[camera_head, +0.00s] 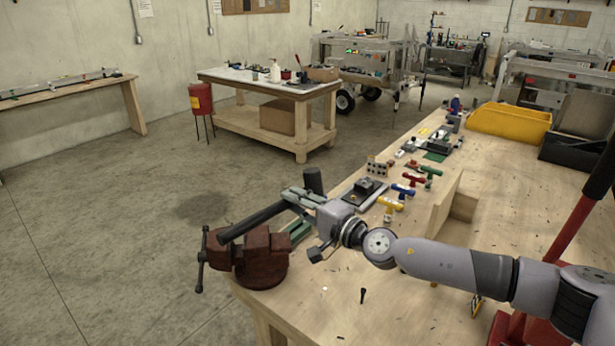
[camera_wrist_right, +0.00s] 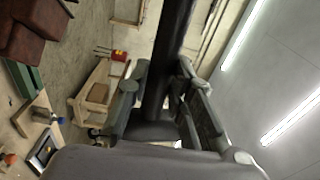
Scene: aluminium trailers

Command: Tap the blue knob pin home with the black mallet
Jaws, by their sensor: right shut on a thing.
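My right gripper (camera_head: 306,197) is shut on the black mallet, whose long dark shaft (camera_head: 255,221) slants down to the left, above the vise. In the right wrist view the dark shaft (camera_wrist_right: 172,50) runs between the two fingers and out at the top edge. A short upright black cylinder (camera_head: 313,179) shows just behind the gripper; I cannot tell whether it is the mallet's head. My left gripper is not in view.
A red-brown vise (camera_head: 262,262) sits at the bench's near left corner. Several coloured T-handles (camera_head: 412,179) and a dark device on a plate (camera_head: 364,190) lie along the bench's left side. A wooden upright (camera_head: 446,205) and a yellow bin (camera_head: 509,124) stand farther right.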

